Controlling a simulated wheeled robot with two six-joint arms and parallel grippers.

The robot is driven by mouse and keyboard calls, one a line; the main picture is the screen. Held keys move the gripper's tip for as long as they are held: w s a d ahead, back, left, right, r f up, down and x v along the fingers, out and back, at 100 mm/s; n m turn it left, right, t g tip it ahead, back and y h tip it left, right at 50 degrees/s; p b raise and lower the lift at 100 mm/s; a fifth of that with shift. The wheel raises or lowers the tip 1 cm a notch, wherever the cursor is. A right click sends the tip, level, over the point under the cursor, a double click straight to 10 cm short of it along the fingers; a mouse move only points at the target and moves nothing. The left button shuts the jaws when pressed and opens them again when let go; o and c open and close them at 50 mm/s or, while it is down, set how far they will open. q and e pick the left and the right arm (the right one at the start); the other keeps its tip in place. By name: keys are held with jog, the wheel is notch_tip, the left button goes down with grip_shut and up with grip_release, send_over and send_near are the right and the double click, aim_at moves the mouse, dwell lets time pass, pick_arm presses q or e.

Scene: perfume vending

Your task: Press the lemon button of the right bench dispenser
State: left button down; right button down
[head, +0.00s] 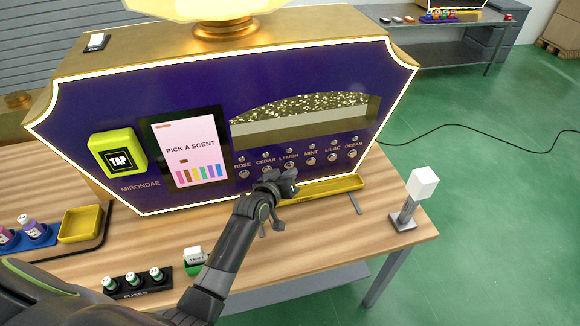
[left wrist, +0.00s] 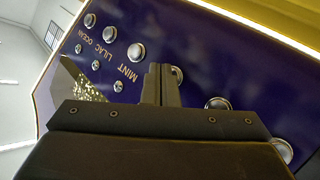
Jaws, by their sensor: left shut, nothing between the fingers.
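The dispenser (head: 200,100) is a purple, gold-edged machine on the wooden bench, with a row of round silver buttons labelled rose, cedar, lemon, mint, lilac and ocean. The lemon button (head: 289,165) is third from the left, partly hidden by my gripper. My left gripper (head: 288,180) is shut and empty, just below and in front of it. In the left wrist view, the fingers (left wrist: 160,75) cover part of the lemon button (left wrist: 177,73), beside the mint button (left wrist: 136,52). I cannot tell whether they touch it. My right gripper is not in view.
A yellow tray (head: 330,188) lies at the dispenser's foot. A screen (head: 190,150) reads "Pick a scent", beside a yellow-green tap reader (head: 118,152). A white cube on a stand (head: 423,184) is at right. A fuse rack (head: 135,282) stands in front.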

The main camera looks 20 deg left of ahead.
pick_arm(q)
jog(key=shift+w+a, duration=0.25)
jog(key=shift+w, duration=0.1)
dwell(0.4)
dwell(0.3)
jog(key=shift+s+d+p, duration=0.4)
jog(key=shift+s+d, duration=0.1)
jog(key=shift+s, duration=0.25)
jog(key=s+d+p, duration=0.1)
jog(key=s, duration=0.1)
jog(key=s+d, duration=0.1)
jog(key=s, duration=0.1)
jog(key=shift+d+p, duration=0.35)
jog(key=shift+d, duration=0.05)
jog(key=shift+s+f, duration=0.1)
dwell(0.5)
